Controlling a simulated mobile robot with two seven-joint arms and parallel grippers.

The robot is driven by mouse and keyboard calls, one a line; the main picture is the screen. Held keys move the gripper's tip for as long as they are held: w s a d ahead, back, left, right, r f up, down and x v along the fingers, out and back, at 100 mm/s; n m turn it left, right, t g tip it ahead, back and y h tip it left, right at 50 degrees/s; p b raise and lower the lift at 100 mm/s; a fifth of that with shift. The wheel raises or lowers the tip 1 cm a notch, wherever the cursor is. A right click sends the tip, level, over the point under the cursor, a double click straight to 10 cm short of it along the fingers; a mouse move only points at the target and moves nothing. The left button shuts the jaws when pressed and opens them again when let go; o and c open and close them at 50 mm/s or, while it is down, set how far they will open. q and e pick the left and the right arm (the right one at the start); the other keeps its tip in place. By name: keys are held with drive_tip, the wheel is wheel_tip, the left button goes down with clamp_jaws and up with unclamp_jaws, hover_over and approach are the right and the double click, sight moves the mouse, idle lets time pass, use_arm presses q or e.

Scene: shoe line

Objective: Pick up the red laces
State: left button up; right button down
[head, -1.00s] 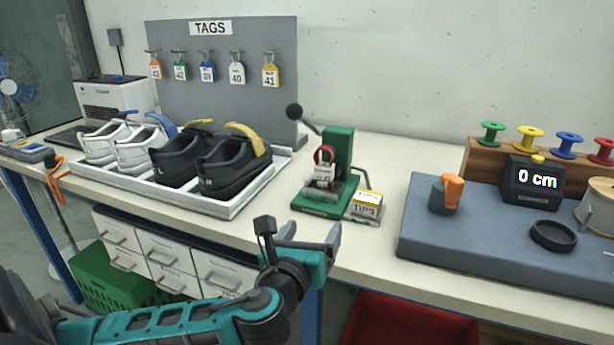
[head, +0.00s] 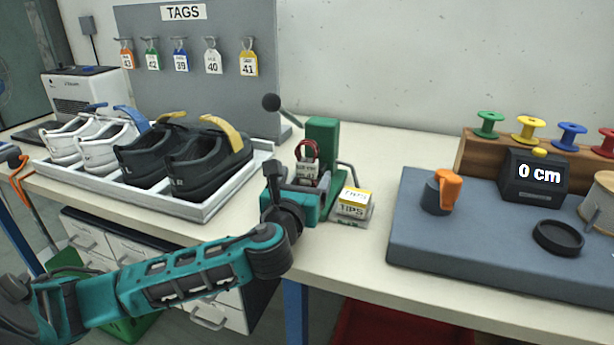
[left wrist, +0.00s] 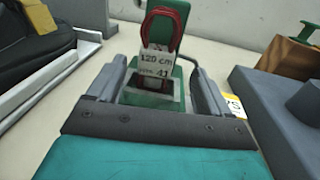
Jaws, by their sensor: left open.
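The red laces (head: 306,150) are a looped bundle with a white paper band, set at the green press (head: 322,135). In the left wrist view the red laces (left wrist: 163,22) stand upright, and their band (left wrist: 158,62) reads "120 cm" and "41". My left gripper (head: 300,178) is open in front of the press. In the left wrist view its two fingers (left wrist: 155,85) point toward the laces, one on each side of the band's lower part. I cannot tell whether they touch it. My right gripper is not in view.
A yellow-and-white TIPS box (head: 353,201) stands just right of my left gripper. A tray (head: 205,208) with white and black shoes lies to the left.

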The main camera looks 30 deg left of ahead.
sight(306, 168)
use_arm(q)
drive_tip(key=b+x, duration=0.1)
drive_tip(key=x, duration=0.4)
drive_tip(key=shift+a, duration=0.25)
drive_tip(key=shift+c, duration=0.3)
drive_tip(key=c, duration=1)
drive_tip(key=shift+o, duration=0.2)
drive_tip(key=shift+r, duration=0.2)
